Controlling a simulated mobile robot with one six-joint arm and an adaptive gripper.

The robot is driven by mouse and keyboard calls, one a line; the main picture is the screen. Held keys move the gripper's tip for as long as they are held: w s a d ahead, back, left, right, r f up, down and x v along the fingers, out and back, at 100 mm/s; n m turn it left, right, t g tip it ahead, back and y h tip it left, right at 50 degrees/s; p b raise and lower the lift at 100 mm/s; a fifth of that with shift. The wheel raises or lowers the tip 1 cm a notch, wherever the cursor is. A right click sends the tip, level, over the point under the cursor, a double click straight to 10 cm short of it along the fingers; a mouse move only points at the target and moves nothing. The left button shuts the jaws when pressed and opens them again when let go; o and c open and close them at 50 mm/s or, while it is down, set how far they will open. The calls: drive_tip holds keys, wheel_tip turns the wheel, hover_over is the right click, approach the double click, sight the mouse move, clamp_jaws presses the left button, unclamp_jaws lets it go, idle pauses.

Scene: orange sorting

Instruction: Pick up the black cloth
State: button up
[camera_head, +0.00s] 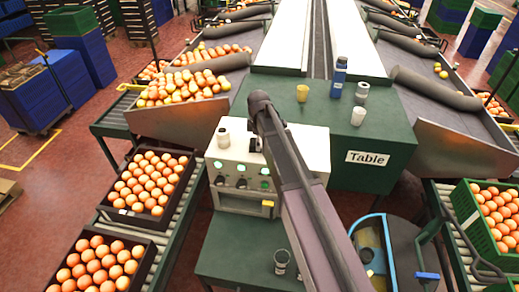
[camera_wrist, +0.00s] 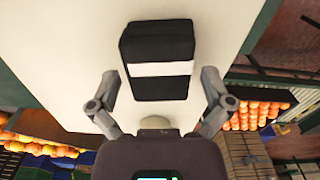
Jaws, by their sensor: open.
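The black cloth (camera_wrist: 158,40) is a folded, block-like black bundle with a white band across it. In the wrist view it lies on a pale surface, ahead of my gripper (camera_wrist: 160,76). The two grey fingers are spread wide, one toward each side of the cloth's near end, with nothing held between them. In the head view my arm crosses the white control box (camera_head: 312,150) and hides much of its top. I cannot make out the cloth clearly there.
A pale round object (camera_wrist: 155,123) stands between the finger bases in the wrist view. A grey-white cup (camera_head: 223,138) stands on the control box. A yellow cup (camera_head: 302,92), blue bottle (camera_head: 339,77) and white cup (camera_head: 358,116) stand on the green table (camera_head: 400,150) behind.

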drive_tip(key=shift+f+b, duration=0.3)
drive_tip(key=shift+f, duration=0.25)
drive_tip(key=c, duration=0.9)
